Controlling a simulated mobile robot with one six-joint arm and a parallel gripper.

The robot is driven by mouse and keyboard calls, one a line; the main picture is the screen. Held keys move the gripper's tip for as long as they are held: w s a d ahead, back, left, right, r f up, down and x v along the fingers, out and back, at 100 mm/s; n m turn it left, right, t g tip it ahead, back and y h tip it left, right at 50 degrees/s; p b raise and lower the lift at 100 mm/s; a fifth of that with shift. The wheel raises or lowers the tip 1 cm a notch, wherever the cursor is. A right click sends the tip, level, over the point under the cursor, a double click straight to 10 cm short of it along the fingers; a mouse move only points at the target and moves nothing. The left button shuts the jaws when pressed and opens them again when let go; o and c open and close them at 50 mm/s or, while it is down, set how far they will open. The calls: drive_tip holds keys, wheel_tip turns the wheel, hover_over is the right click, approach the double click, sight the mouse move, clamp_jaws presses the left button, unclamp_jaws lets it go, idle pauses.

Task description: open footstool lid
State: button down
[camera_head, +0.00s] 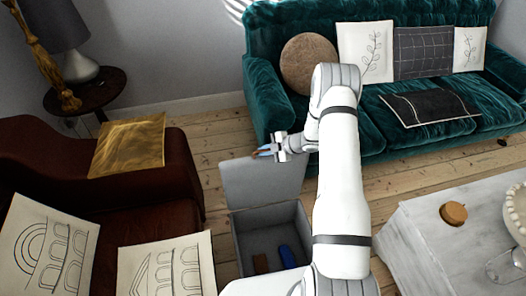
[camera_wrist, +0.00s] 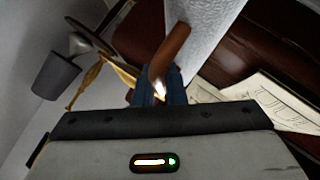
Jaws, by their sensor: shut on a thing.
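The footstool is a grey box (camera_head: 239,242) standing open on the floor. Its grey lid (camera_head: 258,188) is raised and stands up at the box's far side. My gripper (camera_head: 263,153) is at the lid's upper edge and shut on it. In the wrist view, the lid (camera_wrist: 204,32) is a pale grey textured panel beside the fingers (camera_wrist: 168,70). The exact contact is partly hidden there. Inside the box lie a brown block (camera_head: 261,263) and a blue object (camera_head: 287,256).
A brown armchair (camera_head: 165,200) with cushions stands close on the left. A teal sofa (camera_head: 385,125) is behind. A pale table (camera_head: 425,240) with a small round orange-brown object (camera_head: 453,214) is on the right. Bare floorboards (camera_head: 215,150) show between them.

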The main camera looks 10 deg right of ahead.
drive_tip(key=c, duration=1.5)
unclamp_jaws()
drive_tip(key=shift+r, duration=0.1)
drive_tip(key=shift+s, duration=0.1)
drive_tip(key=v, duration=0.7)
drive_tip(key=shift+s+d+r+b, duration=0.15)
drive_tip(key=shift+d+r+b, duration=0.1)
drive_tip(key=shift+r+b, duration=0.05)
drive_tip(key=shift+c, duration=0.2)
